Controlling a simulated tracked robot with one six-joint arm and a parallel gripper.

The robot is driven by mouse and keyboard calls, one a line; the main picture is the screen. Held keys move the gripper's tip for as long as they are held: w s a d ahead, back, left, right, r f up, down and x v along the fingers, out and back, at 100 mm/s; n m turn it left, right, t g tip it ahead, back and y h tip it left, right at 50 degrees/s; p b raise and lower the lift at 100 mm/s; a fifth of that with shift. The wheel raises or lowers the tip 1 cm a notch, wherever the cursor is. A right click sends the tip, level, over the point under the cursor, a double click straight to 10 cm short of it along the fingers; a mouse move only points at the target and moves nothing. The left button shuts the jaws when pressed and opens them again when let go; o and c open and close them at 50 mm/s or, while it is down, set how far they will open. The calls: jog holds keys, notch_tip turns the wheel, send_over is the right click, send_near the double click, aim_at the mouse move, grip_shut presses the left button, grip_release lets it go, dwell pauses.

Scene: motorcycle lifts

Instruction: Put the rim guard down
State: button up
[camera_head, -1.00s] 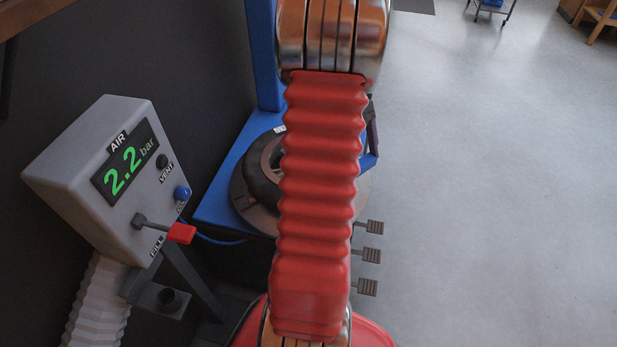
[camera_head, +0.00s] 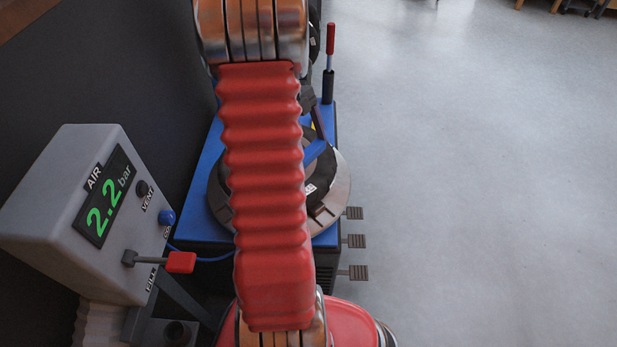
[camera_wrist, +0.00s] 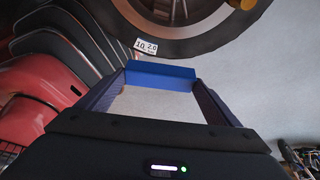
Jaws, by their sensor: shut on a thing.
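The rim guard (camera_wrist: 160,75) is a small blue block. In the wrist view it spans the gap between the two dark fingers of my gripper (camera_wrist: 162,82), which is shut on it. In the head view, a blue piece (camera_head: 315,152) and a dark finger show just right of my red arm sleeve, over the tyre. The rest of my gripper is hidden behind the arm there. The wrist view shows floor through the opening behind the guard, and the tyre (camera_wrist: 190,42) with a white label lies beyond it. I cannot tell whether the guard touches anything.
A blue tyre machine (camera_head: 207,160) carries a round turntable (camera_head: 335,200). Several pedals (camera_head: 357,241) stick out at its right, and a red-handled lever (camera_head: 329,65) stands behind. A grey air box (camera_head: 65,205) reading 2.2 bar is close at left. The floor at right is clear.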

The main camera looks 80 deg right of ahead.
jog(key=shift+s+f, duration=0.15)
jog(key=shift+f, duration=2.85)
jog(key=shift+f, duration=1.9)
jog(key=o, duration=0.9)
jog(key=v, duration=1.2)
